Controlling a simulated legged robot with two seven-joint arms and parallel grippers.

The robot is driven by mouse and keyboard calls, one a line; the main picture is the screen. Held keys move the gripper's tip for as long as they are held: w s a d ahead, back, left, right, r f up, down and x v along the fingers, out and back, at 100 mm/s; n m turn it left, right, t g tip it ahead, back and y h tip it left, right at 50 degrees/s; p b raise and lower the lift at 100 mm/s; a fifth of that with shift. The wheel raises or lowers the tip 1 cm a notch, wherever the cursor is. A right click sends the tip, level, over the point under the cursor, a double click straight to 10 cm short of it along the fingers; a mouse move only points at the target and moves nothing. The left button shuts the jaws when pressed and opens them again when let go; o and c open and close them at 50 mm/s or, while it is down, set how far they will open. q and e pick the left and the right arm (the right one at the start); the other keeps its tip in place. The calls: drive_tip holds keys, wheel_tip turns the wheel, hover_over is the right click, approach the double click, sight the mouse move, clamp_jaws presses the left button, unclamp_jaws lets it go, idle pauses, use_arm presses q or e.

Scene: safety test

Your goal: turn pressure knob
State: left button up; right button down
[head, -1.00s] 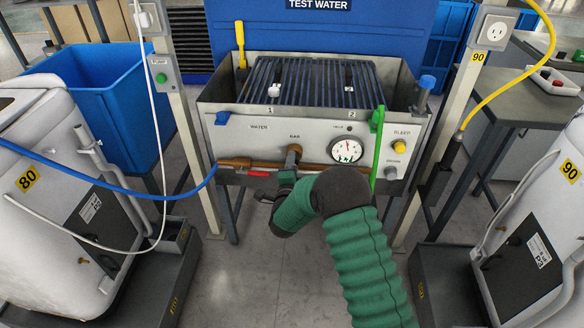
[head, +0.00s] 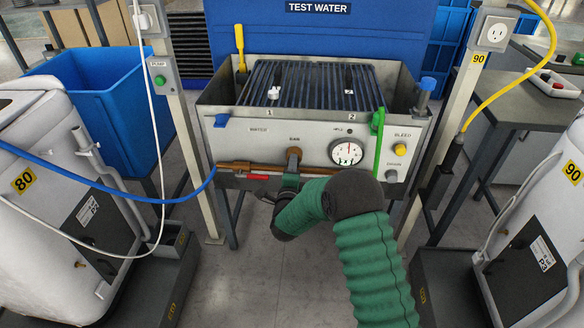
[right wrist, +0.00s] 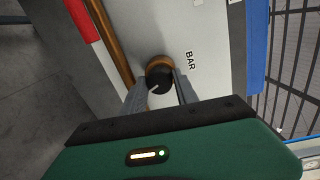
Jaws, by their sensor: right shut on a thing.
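The pressure knob (head: 294,154) is a brown and dark round knob under the "BAR" label on the front panel of the test bench. In the right wrist view the knob (right wrist: 160,76) sits between the two grey fingers of my right gripper (right wrist: 160,90). The fingers are shut on it, one on each side. In the head view my right gripper (head: 291,172) is at the knob from below, partly hidden by its own green arm. The round gauge (head: 347,151) is right of the knob, with a red needle near upright. My left gripper is not in view.
White tanks stand left (head: 40,130) and right (head: 545,225). A blue hose (head: 110,188) crosses at left.

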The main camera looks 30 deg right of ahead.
drive_tip(key=c, duration=1.2)
unclamp_jaws()
drive_tip(key=shift+s+d+f, duration=0.1)
drive_tip(key=shift+s+f, duration=0.05)
drive_tip(key=shift+f, duration=0.2)
drive_tip(key=shift+o, duration=1.3)
drive_tip(key=shift+r, duration=0.1)
drive_tip(key=shift+r, duration=0.15)
drive_tip(key=f+p+v, duration=0.1)
drive_tip(key=p+v, duration=0.3)
drive_tip(key=v, duration=1.2)
drive_tip(key=shift+s+a+r, duration=0.25)
drive_tip(key=shift+r, duration=0.15)
